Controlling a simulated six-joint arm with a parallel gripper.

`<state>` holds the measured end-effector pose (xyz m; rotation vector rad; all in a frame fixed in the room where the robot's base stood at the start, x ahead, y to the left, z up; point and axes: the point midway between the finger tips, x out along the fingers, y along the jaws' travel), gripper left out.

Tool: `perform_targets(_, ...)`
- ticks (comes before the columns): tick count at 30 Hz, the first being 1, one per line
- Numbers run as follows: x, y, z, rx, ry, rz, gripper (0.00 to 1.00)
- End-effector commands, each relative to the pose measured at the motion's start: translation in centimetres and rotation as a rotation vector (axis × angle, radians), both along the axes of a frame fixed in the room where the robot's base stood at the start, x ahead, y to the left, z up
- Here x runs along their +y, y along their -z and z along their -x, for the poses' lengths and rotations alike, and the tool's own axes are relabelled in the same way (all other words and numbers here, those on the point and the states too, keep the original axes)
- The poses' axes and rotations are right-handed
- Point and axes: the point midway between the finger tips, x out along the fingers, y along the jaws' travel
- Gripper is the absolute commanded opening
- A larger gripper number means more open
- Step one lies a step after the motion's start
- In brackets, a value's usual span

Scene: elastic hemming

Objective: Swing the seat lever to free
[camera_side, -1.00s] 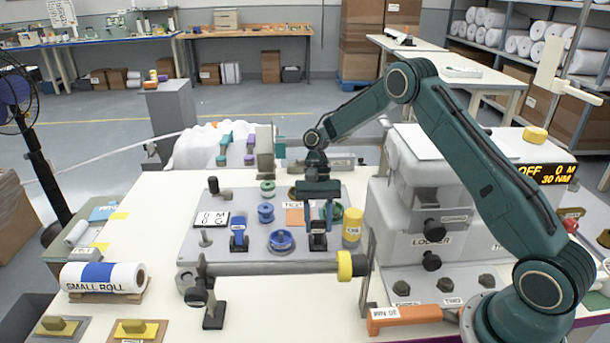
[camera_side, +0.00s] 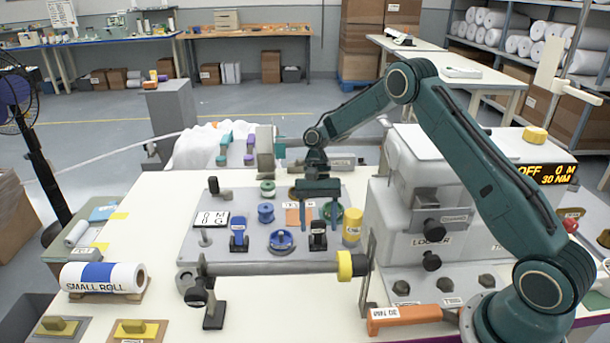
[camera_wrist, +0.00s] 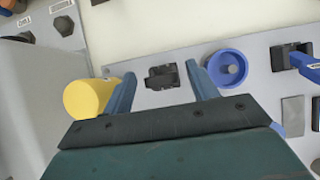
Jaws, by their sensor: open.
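My gripper (camera_side: 319,213) hangs over the grey panel, fingers pointing down. It is open. A small black lever block (camera_side: 318,238) with a pale label sits just below and in front of the fingers. In the wrist view the same black block (camera_wrist: 162,77) lies between the open fingers (camera_wrist: 160,82), with a gap on each side. A blue lever (camera_side: 239,232) on a dark base stands further left; it also shows in the wrist view (camera_wrist: 307,66). I cannot read which lever is marked as the seat.
A yellow cylinder (camera_side: 352,226) stands close to the right of the fingers, and a blue wheel (camera_side: 281,241) lies left of the black block. A grey bar with a yellow end (camera_side: 344,265) crosses in front of the panel. The white machine (camera_side: 420,216) stands right.

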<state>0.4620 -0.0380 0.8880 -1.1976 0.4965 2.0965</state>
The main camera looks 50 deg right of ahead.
Motion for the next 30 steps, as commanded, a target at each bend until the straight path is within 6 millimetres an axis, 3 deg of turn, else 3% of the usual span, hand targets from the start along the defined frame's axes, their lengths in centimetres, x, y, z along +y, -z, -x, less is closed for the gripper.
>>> perform_targets(11, -1.1, -2.5, -1.0, -0.003, 0.001, 0.002, 0.58)
perform_targets(17, -1.1, -4.8, -1.0, -0.003, 0.000, 0.001, 0.58)
perform_targets(30, -1.0, -7.6, -1.0, -0.003, 0.002, -0.001, 0.58)
